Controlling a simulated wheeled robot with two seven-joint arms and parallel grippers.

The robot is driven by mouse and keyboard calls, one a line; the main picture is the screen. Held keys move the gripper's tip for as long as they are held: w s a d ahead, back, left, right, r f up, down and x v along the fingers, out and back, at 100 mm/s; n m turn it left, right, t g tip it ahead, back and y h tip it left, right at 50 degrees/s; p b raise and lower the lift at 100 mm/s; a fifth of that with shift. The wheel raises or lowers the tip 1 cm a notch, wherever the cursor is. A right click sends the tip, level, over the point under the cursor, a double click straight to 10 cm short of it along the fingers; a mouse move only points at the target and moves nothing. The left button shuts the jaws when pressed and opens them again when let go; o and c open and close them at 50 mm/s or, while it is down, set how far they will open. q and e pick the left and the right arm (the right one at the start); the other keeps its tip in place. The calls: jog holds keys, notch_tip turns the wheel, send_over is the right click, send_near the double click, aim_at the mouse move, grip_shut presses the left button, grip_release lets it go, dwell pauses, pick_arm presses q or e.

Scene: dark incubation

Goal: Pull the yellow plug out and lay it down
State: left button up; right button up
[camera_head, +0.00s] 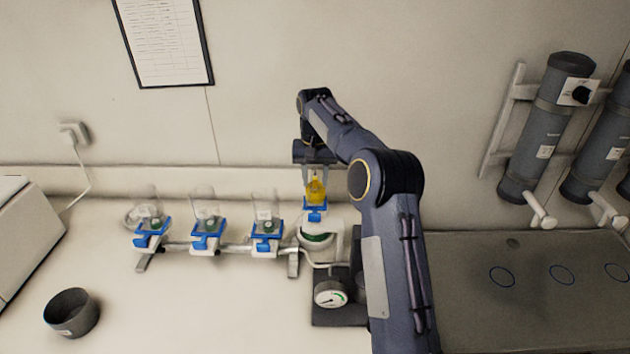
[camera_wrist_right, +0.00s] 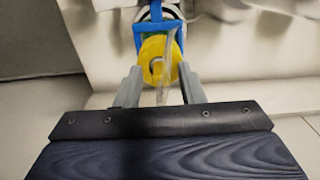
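The yellow plug (camera_head: 316,188) sits upright at the right end of the row of blue clamps, above a blue clamp (camera_head: 315,215). My right gripper (camera_head: 316,182) comes down from above, with one finger on each side of the plug. In the right wrist view the plug (camera_wrist_right: 153,50) shows just beyond and between the two grey fingertips (camera_wrist_right: 159,72), with the blue clamp (camera_wrist_right: 148,36) behind it. A narrow gap shows beside the plug, so the fingers look open. A clear, thin strip partly covers the plug there. My left gripper is not in view.
Three clear vessels in blue clamps, such as the nearest one (camera_head: 266,212), stand left of the plug on a rail. A gauge (camera_head: 330,294) stands below it. A dark cup (camera_head: 71,312) is at front left. The pale bench (camera_head: 190,310) between is clear.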

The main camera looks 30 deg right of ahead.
dwell(0.3)
grip_shut()
jog(key=shift+r, duration=0.15)
jog(key=shift+r+p, duration=0.3)
jog(key=shift+r, duration=2.55)
